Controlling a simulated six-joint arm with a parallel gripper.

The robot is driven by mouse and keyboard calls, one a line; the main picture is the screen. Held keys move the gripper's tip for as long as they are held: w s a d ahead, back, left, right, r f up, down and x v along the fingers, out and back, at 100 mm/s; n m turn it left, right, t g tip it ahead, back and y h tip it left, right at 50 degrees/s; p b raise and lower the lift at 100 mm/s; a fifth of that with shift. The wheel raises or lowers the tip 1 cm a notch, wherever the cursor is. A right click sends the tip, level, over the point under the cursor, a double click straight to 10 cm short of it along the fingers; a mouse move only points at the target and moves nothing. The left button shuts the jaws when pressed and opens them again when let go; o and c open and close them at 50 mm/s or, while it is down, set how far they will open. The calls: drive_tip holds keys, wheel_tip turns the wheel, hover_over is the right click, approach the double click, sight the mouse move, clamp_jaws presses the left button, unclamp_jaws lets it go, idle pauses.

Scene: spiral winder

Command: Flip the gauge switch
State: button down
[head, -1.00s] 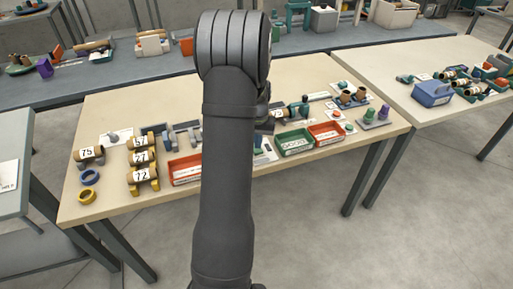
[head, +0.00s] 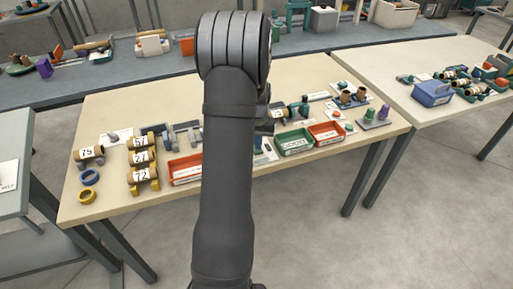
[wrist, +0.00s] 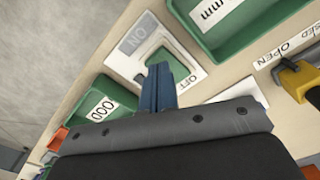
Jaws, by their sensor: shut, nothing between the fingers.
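In the head view my arm hides the fingertips and most of the switch area.
In the wrist view, a green tray (wrist: 222,42) lies beyond the plate and another green tray (wrist: 83,108) lies to the left. A yellow-and-black part (wrist: 297,80) is at right. In the head view, a red tray (head: 184,170) and several labelled rolls (head: 141,158) stand left of my arm.

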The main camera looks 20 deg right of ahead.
drive_tip(key=shift+f, duration=0.7)
drive_tip(key=shift+r, duration=3.55)
wheel_tip(320, 180, down, 7)
drive_tip(key=shift+r, duration=0.15)
